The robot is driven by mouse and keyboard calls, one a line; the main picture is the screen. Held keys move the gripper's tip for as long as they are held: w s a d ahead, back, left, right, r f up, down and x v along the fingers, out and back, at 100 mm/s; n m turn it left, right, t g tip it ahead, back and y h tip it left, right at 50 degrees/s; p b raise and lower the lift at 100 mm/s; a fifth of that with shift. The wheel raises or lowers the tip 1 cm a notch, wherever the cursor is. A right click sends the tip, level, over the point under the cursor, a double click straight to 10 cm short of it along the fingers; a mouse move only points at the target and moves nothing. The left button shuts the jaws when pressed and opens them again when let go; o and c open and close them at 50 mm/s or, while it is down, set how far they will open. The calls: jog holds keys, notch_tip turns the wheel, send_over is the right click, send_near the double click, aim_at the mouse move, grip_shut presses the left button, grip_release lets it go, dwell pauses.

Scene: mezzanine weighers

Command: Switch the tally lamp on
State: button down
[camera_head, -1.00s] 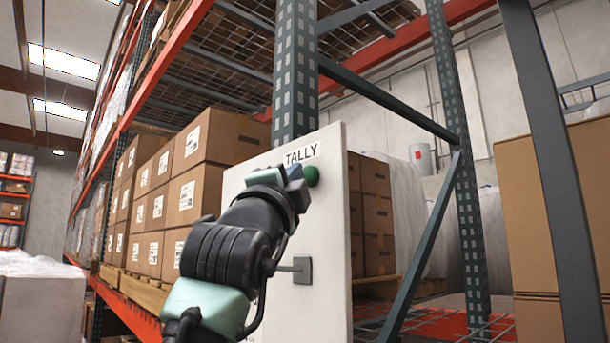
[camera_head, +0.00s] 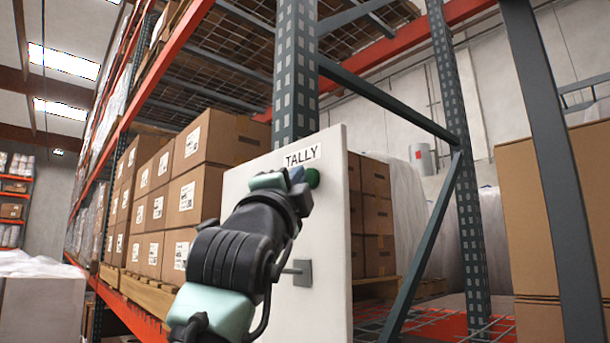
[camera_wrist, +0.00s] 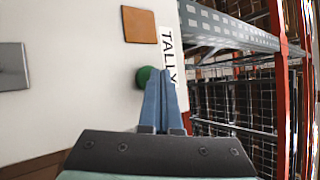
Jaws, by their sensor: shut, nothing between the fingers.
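A white panel (camera_head: 334,225) bears a TALLY label (camera_head: 302,155). A round green dome (camera_head: 313,178) sits just below the label; I cannot tell whether it is lit. Lower on the panel is a grey square plate (camera_head: 303,273) with a thin rod sticking out. My gripper (camera_head: 297,174) is shut and empty, close to the dome at its left. In the wrist view my blue fingertips (camera_wrist: 161,73) lie together beside the green dome (camera_wrist: 145,76), partly overlapping it in the picture; contact is unclear. An orange-brown square (camera_wrist: 138,24) is also on the panel there.
A dark rack upright (camera_head: 295,75) rises behind the panel, with a diagonal brace (camera_head: 420,250) to its right. Stacked cartons (camera_head: 208,150) stand on the rack at the left. A large carton (camera_head: 555,200) stands at the right.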

jog(key=shift+w+d, duration=0.1)
jog(key=shift+d, duration=0.05)
jog(key=shift+s+a, duration=0.25)
dwell(0.5)
jog(key=s+a, duration=0.3)
jog(key=a, duration=0.2)
jog(key=shift+s+b, duration=0.25)
jog(key=shift+b, duration=0.05)
dwell(0.5)
jog(key=s+d+f+n+t+y+b, duration=0.1)
jog(key=s+f+n+t+y+b, duration=0.1)
jog(key=s+f+n+y+b, duration=0.2)
jog(key=s+d+f+n+t+y+b, duration=0.1)
jog(key=s+f+n+y+b, duration=0.3)
jog(key=s+f+n+b, duration=0.6)
jog(key=s+f+n, duration=0.3)
jog(key=f, duration=0.4)
jog(key=s+f+n+t, duration=0.1)
jog(key=s+f+n, duration=0.2)
jog(key=f, duration=0.4)
jog(key=shift+s+f+n, duration=0.15)
jog(key=shift+s+n, duration=0.15)
jog(key=shift+s, duration=0.5)
